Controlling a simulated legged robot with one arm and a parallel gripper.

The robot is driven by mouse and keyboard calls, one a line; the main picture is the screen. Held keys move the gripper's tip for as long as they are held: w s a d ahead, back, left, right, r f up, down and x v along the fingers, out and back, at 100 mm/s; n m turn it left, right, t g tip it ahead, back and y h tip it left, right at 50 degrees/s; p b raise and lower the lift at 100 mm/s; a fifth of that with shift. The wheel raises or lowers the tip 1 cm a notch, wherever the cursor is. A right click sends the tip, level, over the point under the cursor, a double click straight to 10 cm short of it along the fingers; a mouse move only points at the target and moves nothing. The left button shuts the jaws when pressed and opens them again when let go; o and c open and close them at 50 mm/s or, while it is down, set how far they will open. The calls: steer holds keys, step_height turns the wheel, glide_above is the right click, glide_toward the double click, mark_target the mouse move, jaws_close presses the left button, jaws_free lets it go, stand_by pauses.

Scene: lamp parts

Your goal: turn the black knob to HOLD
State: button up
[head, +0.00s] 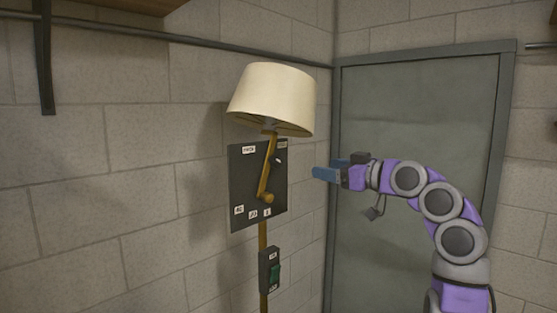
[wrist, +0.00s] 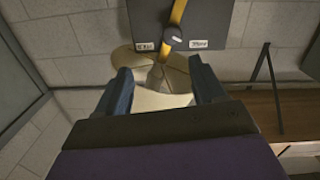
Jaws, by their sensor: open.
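The black knob (head: 276,159) is at the upper part of a dark panel (head: 245,185) on the wall side, beside a brass lamp arm (head: 265,178). It carries a small white mark. In the wrist view the knob (wrist: 172,36) shows beyond my fingertips, between two white labels whose words I cannot read surely, so I cannot tell its setting. My gripper (head: 316,174) is to the right of the panel, apart from it. In the wrist view its two blue fingers (wrist: 164,84) are spread with nothing held between them.
A cream lampshade (head: 272,98) hangs above the panel and also shows beyond the fingers in the wrist view (wrist: 160,101). More small labels line the panel's bottom. A box with a green switch (head: 274,273) is on the pole below. A grey door (head: 400,260) stands behind my arm.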

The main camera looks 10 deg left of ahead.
steer(key=s+n, duration=0.1)
steer(key=p, duration=0.7)
glide_toward(280, 161)
steer(key=shift+y, duration=0.4)
steer(key=x, duration=0.9)
steer(key=shift+w+a+f, duration=0.15)
steer(key=shift+w+f, duration=0.15)
steer(key=shift+w, duration=0.05)
steer(key=shift+w+a+f, duration=0.2)
steer(key=shift+w+a, duration=0.3)
steer(key=shift+a, duration=0.05)
steer(key=c, duration=1.1)
